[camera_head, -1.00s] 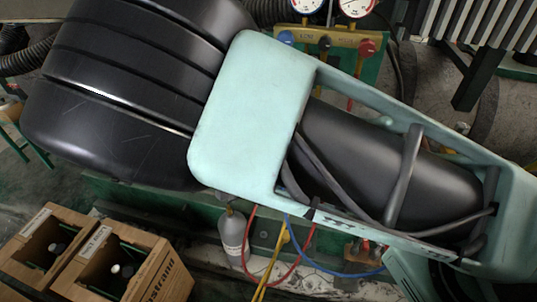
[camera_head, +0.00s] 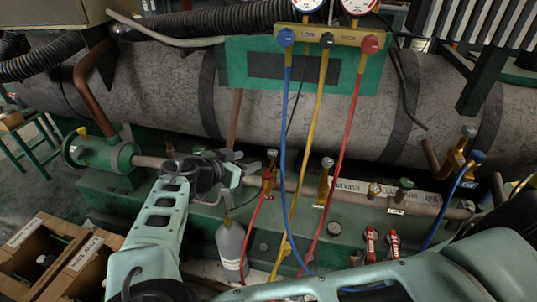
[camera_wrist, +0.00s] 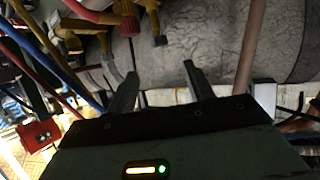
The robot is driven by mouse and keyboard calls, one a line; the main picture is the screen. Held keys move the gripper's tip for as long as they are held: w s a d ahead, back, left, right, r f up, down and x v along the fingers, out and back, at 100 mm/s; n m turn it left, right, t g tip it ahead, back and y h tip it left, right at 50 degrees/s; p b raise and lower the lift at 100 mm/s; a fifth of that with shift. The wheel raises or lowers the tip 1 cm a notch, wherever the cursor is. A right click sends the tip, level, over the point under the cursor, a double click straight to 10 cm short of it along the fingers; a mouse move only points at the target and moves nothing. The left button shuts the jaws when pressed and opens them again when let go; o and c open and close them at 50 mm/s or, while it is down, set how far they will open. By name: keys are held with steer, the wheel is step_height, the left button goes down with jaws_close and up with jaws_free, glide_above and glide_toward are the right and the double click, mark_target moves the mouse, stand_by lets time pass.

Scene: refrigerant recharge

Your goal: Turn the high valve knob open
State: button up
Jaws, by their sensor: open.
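The manifold (camera_head: 325,37) hangs at the top of the head view on a green plate. The red knob (camera_head: 371,44) at its right end, beside a label that seems to read HIGH, is the high valve knob. The blue knob (camera_head: 286,38) sits at the left end by the LOW label, with a dark knob (camera_head: 326,40) between. My gripper (camera_head: 254,168) is below and left of the manifold, well apart from the red knob, near the pipe fittings. In the wrist view its two fingers (camera_wrist: 158,80) are apart with nothing between them.
Blue (camera_head: 287,120), yellow (camera_head: 318,120) and red (camera_head: 348,130) hoses hang from the manifold, just right of my gripper. A grey bottle (camera_head: 230,246) stands below it. Wooden boxes (camera_head: 95,258) are at lower left. The large grey pipe (camera_head: 160,85) runs behind.

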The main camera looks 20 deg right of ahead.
mark_target(270, 154)
steer(key=x, duration=1.1)
steer(key=shift+d+f, duration=0.1)
steer(key=shift+f, duration=0.05)
steer(key=shift+c, duration=0.3)
steer(key=c, duration=0.9)
